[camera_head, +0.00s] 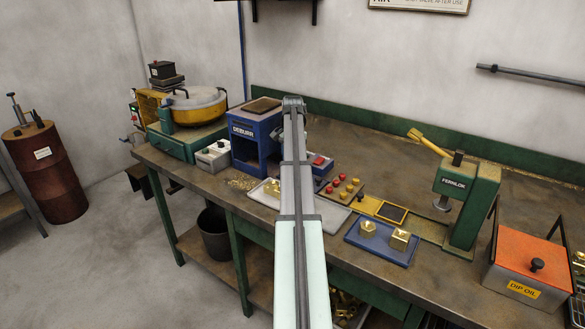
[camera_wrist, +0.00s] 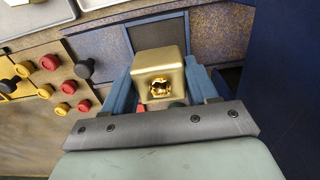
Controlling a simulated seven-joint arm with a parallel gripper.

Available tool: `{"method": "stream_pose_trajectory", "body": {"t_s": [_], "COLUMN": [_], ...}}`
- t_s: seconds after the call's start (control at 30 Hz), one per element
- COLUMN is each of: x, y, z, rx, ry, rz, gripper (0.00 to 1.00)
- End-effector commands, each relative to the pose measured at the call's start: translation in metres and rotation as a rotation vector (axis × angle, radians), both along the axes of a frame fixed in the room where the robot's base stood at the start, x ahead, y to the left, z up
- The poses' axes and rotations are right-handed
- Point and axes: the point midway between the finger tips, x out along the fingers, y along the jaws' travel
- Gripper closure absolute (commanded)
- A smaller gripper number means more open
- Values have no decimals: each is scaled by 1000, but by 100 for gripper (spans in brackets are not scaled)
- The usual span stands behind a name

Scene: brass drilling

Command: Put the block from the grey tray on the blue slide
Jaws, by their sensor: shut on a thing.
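My gripper (camera_wrist: 161,76) is shut on a brass block (camera_wrist: 158,58) with a round hole in its near face; the blue fingers press its two sides. A dark plate with a blue rim (camera_wrist: 126,40), which looks like the blue slide, lies behind and partly under the block in the wrist view. I cannot tell whether the block touches it. In the head view my arm hides the gripper and held block. The pale grey tray (camera_head: 328,217) shows on both sides of my arm, with brass (camera_head: 276,189) visible in its left part.
The blue DEBURR machine (camera_head: 254,145) stands left of my arm; a dark blue wall (camera_wrist: 285,90) is close at the wrist view's right. Red, yellow and black knobs (camera_wrist: 68,87) are at its left. A blue tray (camera_head: 368,246) with two brass pieces and a green FERNLOK press (camera_head: 466,190) stand right.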

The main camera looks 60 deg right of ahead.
Motion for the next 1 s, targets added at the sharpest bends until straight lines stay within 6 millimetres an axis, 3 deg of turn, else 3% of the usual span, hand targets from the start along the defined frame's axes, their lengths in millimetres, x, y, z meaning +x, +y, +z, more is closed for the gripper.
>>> {"method": "stream_pose_trajectory", "body": {"t_s": [0.5,0.9,0.93,1.0], "x": [0,0,0,0], "y": [0,0,0,0], "z": [-45,-48,-49,-49], "rx": [-1,-2,-2,-2], "ry": [0,-1,0,-1], "rz": [1,1,1,1], "gripper": [100,100,41,35]}}
